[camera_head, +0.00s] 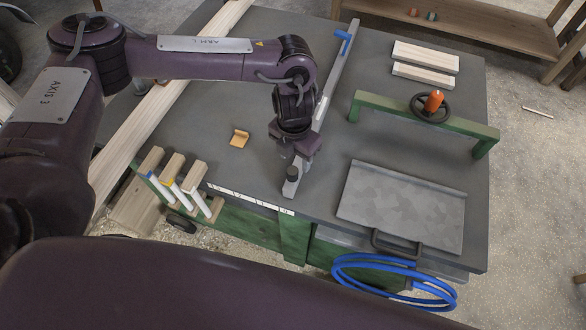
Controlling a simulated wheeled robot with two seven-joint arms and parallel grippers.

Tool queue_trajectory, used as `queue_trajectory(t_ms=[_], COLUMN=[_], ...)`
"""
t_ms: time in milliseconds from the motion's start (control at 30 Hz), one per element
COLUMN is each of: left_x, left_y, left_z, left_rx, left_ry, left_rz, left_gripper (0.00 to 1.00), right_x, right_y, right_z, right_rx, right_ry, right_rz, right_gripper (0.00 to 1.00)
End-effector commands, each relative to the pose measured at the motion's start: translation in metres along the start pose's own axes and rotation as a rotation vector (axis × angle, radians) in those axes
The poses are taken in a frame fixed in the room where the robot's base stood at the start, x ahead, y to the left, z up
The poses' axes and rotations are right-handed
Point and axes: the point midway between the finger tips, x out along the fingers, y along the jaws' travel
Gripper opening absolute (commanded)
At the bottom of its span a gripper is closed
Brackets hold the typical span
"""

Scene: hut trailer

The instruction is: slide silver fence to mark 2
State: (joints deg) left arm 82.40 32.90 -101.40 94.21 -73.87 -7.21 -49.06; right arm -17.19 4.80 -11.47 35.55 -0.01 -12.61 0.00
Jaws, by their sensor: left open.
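The silver fence (335,72) is a long grey bar that runs from the back of the dark table down to its front edge. It has a blue handle (343,35) at the far end and a grey block (291,183) at the near end. A white scale strip (250,198) with small marks lies along the front edge. The fence's near end stands by the strip's right end; the numbers are too small to read. My left gripper (294,158) points down over the near part of the fence, open. Whether it touches the fence is unclear. My right gripper is out of view.
A small orange-brown block (239,139) lies left of the fence. A long pale board (140,130) lies further left. Several wooden-handled tools (178,181) stand at the front left. A green frame (385,103) and grey tray (400,200) are on the right.

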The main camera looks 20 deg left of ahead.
Motion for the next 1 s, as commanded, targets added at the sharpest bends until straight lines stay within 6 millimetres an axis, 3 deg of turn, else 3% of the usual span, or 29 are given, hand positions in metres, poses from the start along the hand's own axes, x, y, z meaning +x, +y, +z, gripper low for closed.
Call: queue_trajectory(t_ms=[167,600,933,1000], left_x=[0.007,0.069,0.075,0.075], left_y=[0.01,0.01,0.01,0.01], left_z=[-0.002,-0.002,-0.002,-0.002], left_rx=[0.002,0.003,0.002,0.002], left_ry=[0.018,0.014,0.011,0.011], left_rz=[0.019,0.017,0.016,0.016], left_gripper=[0.49,0.49,0.49,0.43], right_x=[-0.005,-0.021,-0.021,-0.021], right_y=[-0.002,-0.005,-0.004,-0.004], right_z=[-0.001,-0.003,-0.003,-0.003], right_rx=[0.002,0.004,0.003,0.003], right_ry=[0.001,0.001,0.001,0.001], right_rz=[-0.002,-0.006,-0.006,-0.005], right_gripper=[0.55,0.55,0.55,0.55])
